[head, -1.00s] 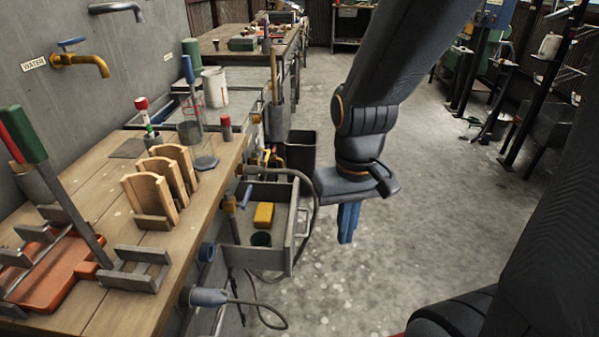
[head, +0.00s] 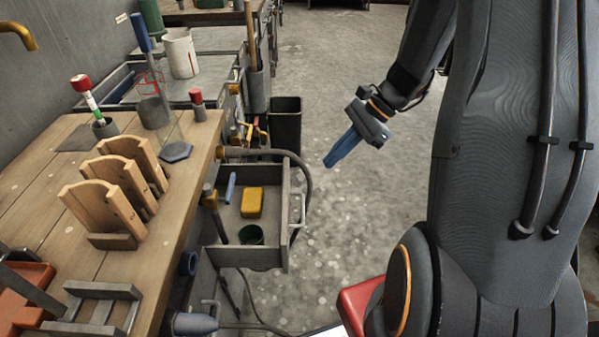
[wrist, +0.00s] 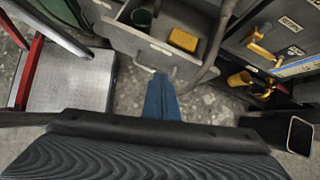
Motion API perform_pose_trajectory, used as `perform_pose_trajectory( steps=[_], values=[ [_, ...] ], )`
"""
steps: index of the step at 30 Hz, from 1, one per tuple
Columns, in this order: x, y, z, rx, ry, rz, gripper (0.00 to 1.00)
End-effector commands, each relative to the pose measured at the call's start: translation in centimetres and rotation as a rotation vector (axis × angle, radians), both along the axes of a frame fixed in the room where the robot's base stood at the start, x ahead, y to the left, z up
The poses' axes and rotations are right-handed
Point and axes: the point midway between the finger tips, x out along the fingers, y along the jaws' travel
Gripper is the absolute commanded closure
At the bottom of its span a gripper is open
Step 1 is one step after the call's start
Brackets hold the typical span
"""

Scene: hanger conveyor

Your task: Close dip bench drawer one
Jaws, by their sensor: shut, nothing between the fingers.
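The grey drawer (head: 282,257) stands pulled out from the side of the wooden dip bench (head: 60,185). Inside it lie a yellow block (head: 252,202) and a dark green cup (head: 251,235). Its handle (head: 298,210) is on the front panel, facing right. My gripper (head: 330,162), with blue fingers, is shut and empty, to the right of the drawer front and apart from it in the head view. In the wrist view the fingers (wrist: 161,84) show close to the drawer handle (wrist: 150,62); I cannot tell whether they touch.
A dark hose (head: 308,180) curves round the drawer's far corner. A black bin (head: 285,125) stands beyond it. Wooden formers (head: 105,190) and a white bucket (head: 181,54) are on the benches. The concrete floor to the right is open.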

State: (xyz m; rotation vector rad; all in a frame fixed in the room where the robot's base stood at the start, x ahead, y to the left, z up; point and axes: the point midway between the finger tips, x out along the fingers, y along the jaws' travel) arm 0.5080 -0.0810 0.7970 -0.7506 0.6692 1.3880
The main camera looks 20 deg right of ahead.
Motion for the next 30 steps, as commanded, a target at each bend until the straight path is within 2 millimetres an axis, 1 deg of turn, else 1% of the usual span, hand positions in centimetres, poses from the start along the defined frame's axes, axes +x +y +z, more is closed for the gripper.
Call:
perform_pose_trajectory(
  steps=[1, 4, 7, 10, 14, 26, 30],
  values=[
    [1.0, -1.3, -0.8, 0.041, 0.018, -0.085, 1.0],
    [2.5, -2.9, -1.4, 0.103, 0.038, -0.206, 1.0],
    [3.2, -3.6, -1.7, 0.137, 0.048, -0.267, 1.0],
    [3.6, -3.4, -2.1, 0.147, 0.051, -0.283, 1.0],
    [3.9, -2.2, -3.3, 0.146, 0.053, -0.279, 1.0],
    [5.5, 3.0, -8.8, 0.144, 0.052, -0.277, 1.0],
    [6.1, 5.1, -8.7, 0.143, 0.05, -0.274, 1.0]
  ],
)
